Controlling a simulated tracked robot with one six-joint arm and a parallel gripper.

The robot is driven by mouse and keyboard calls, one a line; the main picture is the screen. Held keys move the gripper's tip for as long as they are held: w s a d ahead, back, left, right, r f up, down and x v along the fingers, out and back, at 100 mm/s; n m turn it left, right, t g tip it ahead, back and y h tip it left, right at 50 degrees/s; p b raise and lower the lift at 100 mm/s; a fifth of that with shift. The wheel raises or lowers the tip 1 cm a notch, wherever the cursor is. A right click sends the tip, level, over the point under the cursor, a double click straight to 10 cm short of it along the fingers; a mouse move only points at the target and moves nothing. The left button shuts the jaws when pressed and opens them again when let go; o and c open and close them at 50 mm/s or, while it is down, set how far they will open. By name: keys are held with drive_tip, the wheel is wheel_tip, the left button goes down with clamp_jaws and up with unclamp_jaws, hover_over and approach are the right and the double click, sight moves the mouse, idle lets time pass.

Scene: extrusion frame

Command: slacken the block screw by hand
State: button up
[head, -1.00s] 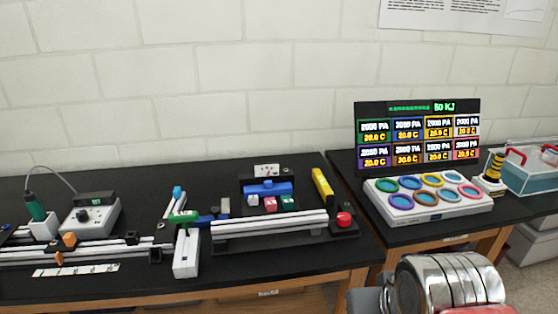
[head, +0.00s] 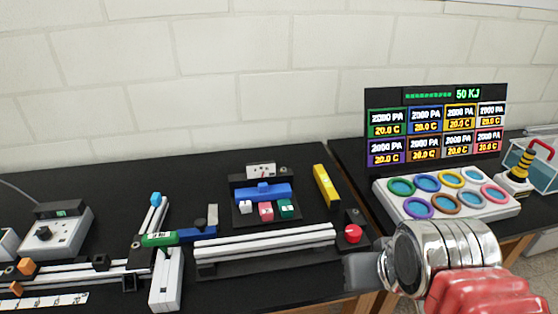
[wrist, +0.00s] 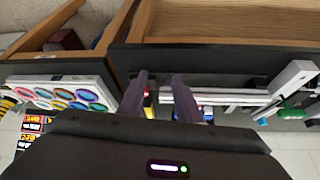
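White extrusion rails lie on the black bench; the long front rail (head: 265,242) runs across the middle in the head view. Small black blocks (head: 130,282) and orange blocks (head: 26,266) sit on the left rails. I cannot tell which part is the block screw. My gripper (wrist: 159,76) is open and empty in the wrist view, its two dark fingers apart, over the bench's front edge region near the rail.
A blue fixture (head: 263,192) with small coloured cubes stands behind the rail, beside a yellow bar (head: 326,186). A red button (head: 353,233) is at the rail's right end. A panel of coloured rings (head: 445,197) and a display (head: 436,125) stand on the right bench.

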drive_tip(key=shift+w+d, duration=0.2)
drive_tip(key=shift+o, duration=0.5)
drive_tip(key=shift+w+r, duration=0.3)
drive_tip(key=shift+w, duration=0.05)
drive_tip(key=w+a+r, duration=0.2)
drive_tip(key=w+r, duration=0.2)
drive_tip(key=w, duration=0.5)
drive_tip(key=w+a+r, duration=0.2)
drive_tip(key=w+r, duration=0.2)
drive_tip(key=w, duration=0.6)
drive_tip(key=shift+n+g, duration=0.4)
drive_tip(key=shift+g, duration=0.1)
drive_tip(key=w+a+f, duration=0.1)
drive_tip(key=w+a, duration=0.2)
drive_tip(key=w, duration=0.3)
drive_tip(key=w+a+f, duration=0.1)
drive_tip(key=w+a, duration=0.2)
drive_tip(key=w, duration=0.3)
drive_tip(key=w+a+f, duration=0.1)
drive_tip(key=w+a, duration=0.3)
drive_tip(key=w, duration=0.3)
drive_tip(key=shift+f, duration=0.1)
